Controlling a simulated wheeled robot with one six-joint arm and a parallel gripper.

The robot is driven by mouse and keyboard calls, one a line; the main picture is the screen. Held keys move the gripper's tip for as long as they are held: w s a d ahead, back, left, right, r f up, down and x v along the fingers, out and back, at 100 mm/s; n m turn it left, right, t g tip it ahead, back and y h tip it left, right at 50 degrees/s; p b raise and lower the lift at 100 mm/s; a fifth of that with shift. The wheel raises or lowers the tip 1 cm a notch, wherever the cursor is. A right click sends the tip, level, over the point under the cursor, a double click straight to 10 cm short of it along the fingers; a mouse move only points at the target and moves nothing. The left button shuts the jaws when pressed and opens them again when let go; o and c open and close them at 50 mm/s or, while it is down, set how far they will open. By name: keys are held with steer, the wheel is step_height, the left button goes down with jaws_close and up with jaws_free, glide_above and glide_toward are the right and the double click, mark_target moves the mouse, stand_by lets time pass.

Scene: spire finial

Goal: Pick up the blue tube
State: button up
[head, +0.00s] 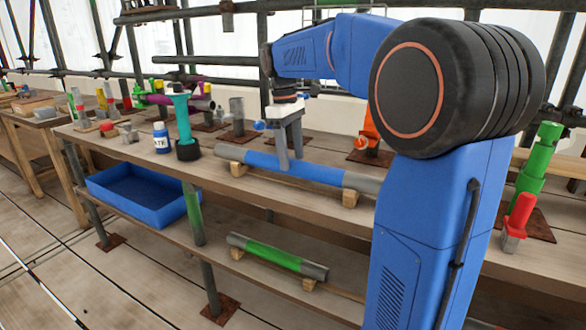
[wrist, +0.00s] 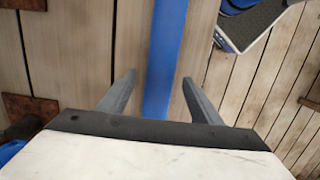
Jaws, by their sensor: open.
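The blue tube (head: 290,169) lies level on wooden blocks on the bench, with grey ends. My gripper (head: 291,165) is above the tube's middle, its fingers reaching down close to it. In the wrist view the tube (wrist: 166,60) runs up the picture between the two open fingers of my gripper (wrist: 160,85), with a gap on each side. I cannot tell whether the fingertips reach below the tube's top. The gripper holds nothing.
A green-banded tube (head: 274,257) lies on blocks on the lower shelf. A blue tray (head: 140,214) sits at the left.

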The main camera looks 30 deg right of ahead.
steer(key=shift+s+d+f, duration=0.1)
steer(key=shift+f, duration=0.85)
jaws_close()
steer(key=shift+r, duration=0.1)
